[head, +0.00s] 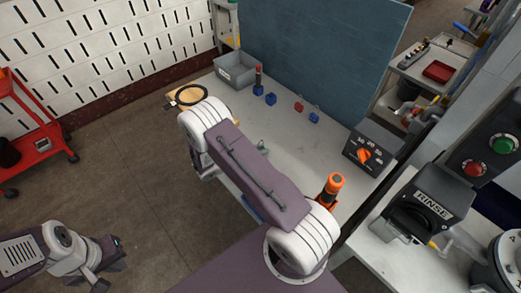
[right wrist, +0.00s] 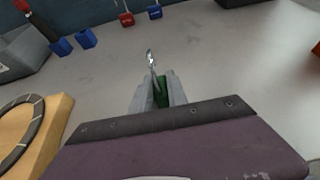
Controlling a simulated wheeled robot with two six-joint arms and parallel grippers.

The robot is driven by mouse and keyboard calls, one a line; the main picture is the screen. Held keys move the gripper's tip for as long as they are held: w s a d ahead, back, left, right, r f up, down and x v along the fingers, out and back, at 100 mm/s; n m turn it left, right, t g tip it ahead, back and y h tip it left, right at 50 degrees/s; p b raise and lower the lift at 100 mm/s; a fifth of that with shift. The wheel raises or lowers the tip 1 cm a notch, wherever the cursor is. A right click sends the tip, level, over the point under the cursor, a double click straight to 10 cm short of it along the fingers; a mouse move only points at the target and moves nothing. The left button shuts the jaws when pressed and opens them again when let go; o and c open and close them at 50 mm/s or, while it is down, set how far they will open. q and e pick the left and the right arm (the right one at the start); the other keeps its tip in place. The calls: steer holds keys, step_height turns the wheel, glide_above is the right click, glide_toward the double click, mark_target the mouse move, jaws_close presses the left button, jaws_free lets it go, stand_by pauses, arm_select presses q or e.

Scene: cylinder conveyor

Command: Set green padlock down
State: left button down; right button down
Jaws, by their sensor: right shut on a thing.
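The green padlock (right wrist: 161,92) is between the two grey fingers of my right gripper (right wrist: 158,93) in the right wrist view. Its metal shackle sticks out beyond the fingertips, over the grey worktop. My right gripper is shut on it. I cannot tell whether the padlock touches the worktop. In the head view, my right arm hides most of that gripper, and a small greenish bit of the padlock (head: 263,145) shows past the arm. My left gripper (head: 116,262) is low at the left over the floor, away from the worktop; its jaws are not clear.
The worktop (head: 300,145) is bare around the padlock. Red (head: 298,106) and blue (head: 314,118) padlocks lie towards the back panel.

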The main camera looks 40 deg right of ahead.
steer(key=shift+s, duration=0.1)
steer(key=c, duration=1.3)
jaws_free()
steer(key=shift+f, duration=0.1)
